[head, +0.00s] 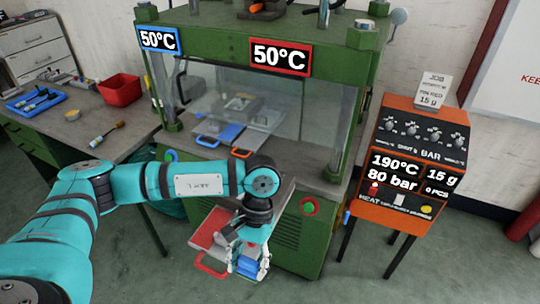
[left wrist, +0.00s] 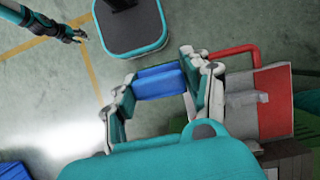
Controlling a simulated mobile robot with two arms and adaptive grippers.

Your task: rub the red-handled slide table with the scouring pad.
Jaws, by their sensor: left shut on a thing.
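The red-handled slide table (head: 208,232) sticks out at the front of the green press, with its red handle (head: 210,266) at the front left. In the left wrist view the slide table (left wrist: 272,104) and handle lie right of the gripper. My left gripper (head: 248,265) is shut on the blue scouring pad (left wrist: 160,82) and hides the table's right part in the head view. In the left wrist view the pad appears over the floor, apart from the table. My right gripper (left wrist: 77,36) shows small at the upper left of that view; its jaws are too small to judge.
The green press (head: 295,225) holds blue- and orange-handled plates (head: 219,134) behind its clear guard. An orange control cabinet (head: 408,165) stands on the right. A side bench (head: 75,122) at left bears a red bin (head: 120,90), a blue tray (head: 36,103) and a brush (head: 106,134).

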